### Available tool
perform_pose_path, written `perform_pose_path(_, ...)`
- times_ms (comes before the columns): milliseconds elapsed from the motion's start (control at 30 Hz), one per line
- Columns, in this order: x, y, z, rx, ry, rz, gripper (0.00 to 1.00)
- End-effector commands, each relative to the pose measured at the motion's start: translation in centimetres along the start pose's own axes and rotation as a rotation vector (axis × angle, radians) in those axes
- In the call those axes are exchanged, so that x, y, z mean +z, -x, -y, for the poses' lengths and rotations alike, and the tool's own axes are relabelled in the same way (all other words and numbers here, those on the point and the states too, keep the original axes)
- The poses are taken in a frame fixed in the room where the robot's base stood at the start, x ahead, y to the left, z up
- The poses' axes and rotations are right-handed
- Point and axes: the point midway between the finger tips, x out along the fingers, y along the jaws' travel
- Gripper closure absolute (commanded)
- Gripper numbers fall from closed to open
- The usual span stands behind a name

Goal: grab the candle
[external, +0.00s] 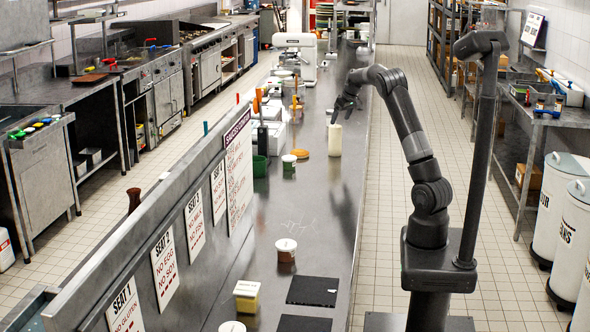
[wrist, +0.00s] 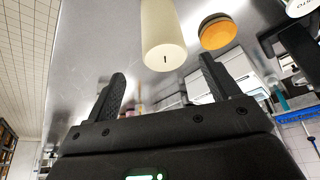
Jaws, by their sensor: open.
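The candle (external: 334,140) is a cream-white cylinder standing upright on the long steel counter (external: 310,195). In the wrist view the candle (wrist: 162,38) shows with its dark wick toward me, near the middle between the fingers and beyond their tips. My gripper (external: 341,113) is above the candle in the external view. In the wrist view my gripper (wrist: 162,78) has its two black fingers wide apart with nothing between them. I cannot tell the exact gap between fingertips and candle.
A round orange-brown disc (external: 300,153) lies left of the candle, also in the wrist view (wrist: 220,32). A small lidded cup (external: 289,162) and a dark green container (external: 260,166) stand nearby. A sign-covered partition (external: 195,222) runs along the counter's left. The counter's right side is clear.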

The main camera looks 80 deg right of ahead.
Motion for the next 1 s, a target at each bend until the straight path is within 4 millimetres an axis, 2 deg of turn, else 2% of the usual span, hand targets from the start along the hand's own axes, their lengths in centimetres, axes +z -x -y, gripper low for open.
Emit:
perform_pose_path(33, 0.1, -1.0, 0.0, -0.001, 0.001, 0.004, 0.19)
perform_pose_path(267, 0.1, -2.9, 0.2, -0.001, 0.000, 0.002, 0.19)
perform_pose_path(567, 0.1, -7.0, 0.6, -0.001, 0.001, 0.002, 0.19)
perform_pose_path(800, 0.1, -7.2, 0.6, 0.000, 0.001, -0.001, 0.19)
perform_pose_path(1000, 0.1, -7.2, 0.6, 0.000, 0.001, 0.000, 0.35)
